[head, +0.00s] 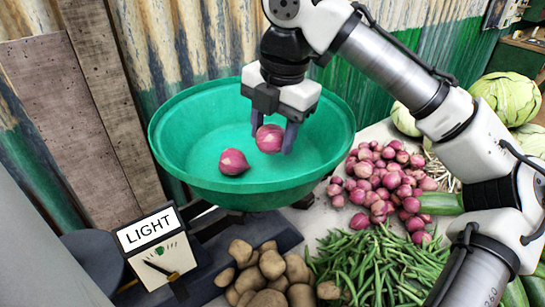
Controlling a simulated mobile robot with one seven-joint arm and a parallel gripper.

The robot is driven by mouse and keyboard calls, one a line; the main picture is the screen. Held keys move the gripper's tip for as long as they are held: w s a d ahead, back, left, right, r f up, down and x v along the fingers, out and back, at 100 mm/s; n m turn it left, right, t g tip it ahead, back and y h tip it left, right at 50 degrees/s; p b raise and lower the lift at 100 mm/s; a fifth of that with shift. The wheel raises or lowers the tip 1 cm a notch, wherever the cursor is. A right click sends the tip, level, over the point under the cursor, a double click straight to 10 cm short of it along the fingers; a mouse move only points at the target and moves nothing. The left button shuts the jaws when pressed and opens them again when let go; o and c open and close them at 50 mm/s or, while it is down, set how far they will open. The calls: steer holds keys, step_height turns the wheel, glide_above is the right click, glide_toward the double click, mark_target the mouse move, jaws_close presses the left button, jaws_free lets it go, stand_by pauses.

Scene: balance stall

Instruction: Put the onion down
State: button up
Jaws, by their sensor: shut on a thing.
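A pinkish-red onion (269,138) is held between the fingers of my gripper (272,136). My gripper points down over the large green bowl (170,135) and is shut on this onion. A second red onion (233,162) lies inside the bowl, to the left of the held one and apart from it. Whether the held onion touches the bowl's inner surface cannot be told from this view.
A sign reading LIGHT (150,232) with a dial stands at the lower left. Potatoes (270,265), green beans (370,262) and a pile of small red onions (385,180) lie in front and to the right. Cabbages (508,97) sit at right. A corrugated wall (165,40) stands behind.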

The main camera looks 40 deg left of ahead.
mark_target(273, 173)
steer(key=shift+f, duration=2.65)
steer(key=o, duration=1)
steer(key=shift+f, duration=0.1)
steer(key=r, duration=0.4)
steer(key=d+r, duration=0.1)
steer(key=r, duration=0.3)
steer(key=d+r, duration=0.1)
steer(key=r, duration=0.3)
